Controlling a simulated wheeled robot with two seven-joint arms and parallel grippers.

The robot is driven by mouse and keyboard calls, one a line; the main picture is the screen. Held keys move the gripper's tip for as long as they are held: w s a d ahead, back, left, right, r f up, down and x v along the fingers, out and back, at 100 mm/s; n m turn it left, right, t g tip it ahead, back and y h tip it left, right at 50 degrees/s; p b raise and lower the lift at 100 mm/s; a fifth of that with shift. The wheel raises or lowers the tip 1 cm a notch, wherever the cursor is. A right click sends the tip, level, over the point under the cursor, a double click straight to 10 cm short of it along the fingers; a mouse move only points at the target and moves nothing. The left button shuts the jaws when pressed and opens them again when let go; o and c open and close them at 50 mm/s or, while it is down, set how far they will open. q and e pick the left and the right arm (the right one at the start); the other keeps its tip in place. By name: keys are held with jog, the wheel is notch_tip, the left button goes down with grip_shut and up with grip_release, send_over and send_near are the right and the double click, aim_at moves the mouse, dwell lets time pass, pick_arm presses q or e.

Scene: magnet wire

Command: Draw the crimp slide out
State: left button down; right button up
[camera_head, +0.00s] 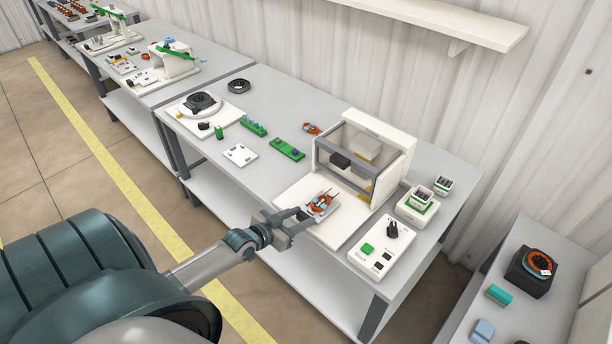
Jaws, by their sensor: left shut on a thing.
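The crimp slide (331,214) is a small grey plate in front of the clear-sided crimp press (376,183), on the press's white base. An orange, blue and dark part (322,203) lies on top of the slide. My left gripper (304,221) reaches in from the left and is shut on the slide's near left edge. The exact contact is too small to make out, and the gripper hides part of that edge. My right gripper is not in view.
A white control box (376,253) with a green button stands right of the press base. Small white bins (418,203) stand behind it. Green strips (287,149) and a white plate (241,155) lie to the left. The bench's front edge runs just below my gripper.

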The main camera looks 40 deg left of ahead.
pick_arm(q)
jog(key=shift+s, duration=0.1)
jog(key=shift+f, duration=0.15)
jog(key=c, duration=1.1)
grip_release()
jog(key=shift+s, duration=0.1)
jog(key=shift+s, duration=0.1)
jog(key=b+v, duration=0.2)
jog(key=v, duration=1.5)
jog(key=shift+s+b, duration=0.2)
jog(key=shift+b, duration=0.15)
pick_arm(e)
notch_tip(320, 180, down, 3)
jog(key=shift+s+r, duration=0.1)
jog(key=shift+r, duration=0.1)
pick_arm(q)
jog(key=shift+a, duration=0.1)
